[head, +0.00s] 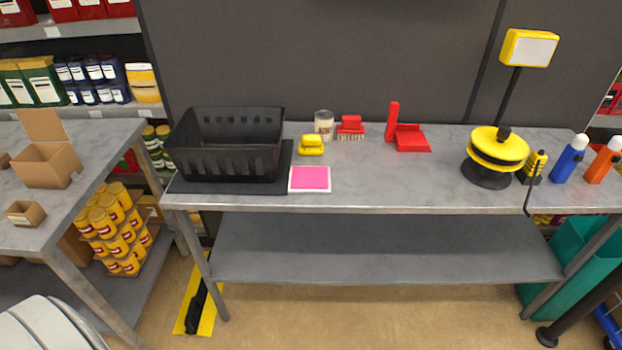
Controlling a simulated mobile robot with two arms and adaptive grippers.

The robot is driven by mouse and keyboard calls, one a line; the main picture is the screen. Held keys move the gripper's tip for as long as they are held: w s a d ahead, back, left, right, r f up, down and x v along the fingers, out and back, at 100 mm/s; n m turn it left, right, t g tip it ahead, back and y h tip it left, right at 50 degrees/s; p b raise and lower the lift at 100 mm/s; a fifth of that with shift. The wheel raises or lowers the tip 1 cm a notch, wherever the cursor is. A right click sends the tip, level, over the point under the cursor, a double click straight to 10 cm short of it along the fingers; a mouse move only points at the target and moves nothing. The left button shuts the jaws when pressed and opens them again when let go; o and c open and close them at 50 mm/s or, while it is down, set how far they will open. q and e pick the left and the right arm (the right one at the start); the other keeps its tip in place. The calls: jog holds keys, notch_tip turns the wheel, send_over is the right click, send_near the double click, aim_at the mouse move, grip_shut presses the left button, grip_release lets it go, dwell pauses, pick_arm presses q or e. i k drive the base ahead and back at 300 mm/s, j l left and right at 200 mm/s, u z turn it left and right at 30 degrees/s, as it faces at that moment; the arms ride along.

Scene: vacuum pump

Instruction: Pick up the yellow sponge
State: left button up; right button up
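A small yellow block-like object (311,145), which looks like the yellow sponge, sits on the grey workbench (400,190). It is right of the black basket, just behind a pink pad with a white border (310,179). It appears unobstructed from above. Neither of my grippers is in the head view.
A black basket (232,150) stands left on a dark mat. Behind the yellow object are a jar (324,125) and a red brush (350,128). A red dustpan-like item (408,138) and a yellow-black reel (497,152) stand further right. The bench between pad and reel is clear.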

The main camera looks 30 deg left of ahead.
aim_at(310, 145)
jog(key=i+l+u, duration=0.15)
jog(key=i, duration=0.3)
jog(key=i+l+u, duration=0.15)
jog(key=i+l, duration=0.2)
jog(key=i, duration=0.1)
